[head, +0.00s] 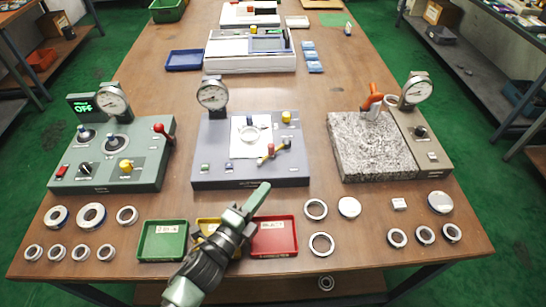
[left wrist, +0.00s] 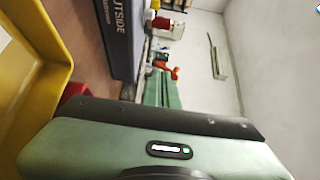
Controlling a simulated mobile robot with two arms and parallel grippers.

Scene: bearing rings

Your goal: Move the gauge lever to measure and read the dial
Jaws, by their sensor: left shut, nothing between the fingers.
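Three gauge stations stand on the wooden table. The middle grey-blue station (head: 215,168) has a round dial (head: 212,96) at its back left and a small lever with a red knob (head: 271,148) at its right. The left green station (head: 142,178) has a dial (head: 113,102) and a red-knobbed lever (head: 158,127). The right station has a granite plate (head: 372,160), a dial (head: 416,90) and an orange handle (head: 373,97). Dial readings are too small to tell. My left gripper (head: 262,190) is shut and empty, in front of the middle station. My right gripper is not seen.
A green tray (head: 163,255), a yellow tray (head: 205,222) partly behind my left arm, and a red tray (head: 290,222) line the front. Several bearing rings lie at both sides. In the left wrist view the middle station's panel (left wrist: 122,40) reads "OUTSIDE".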

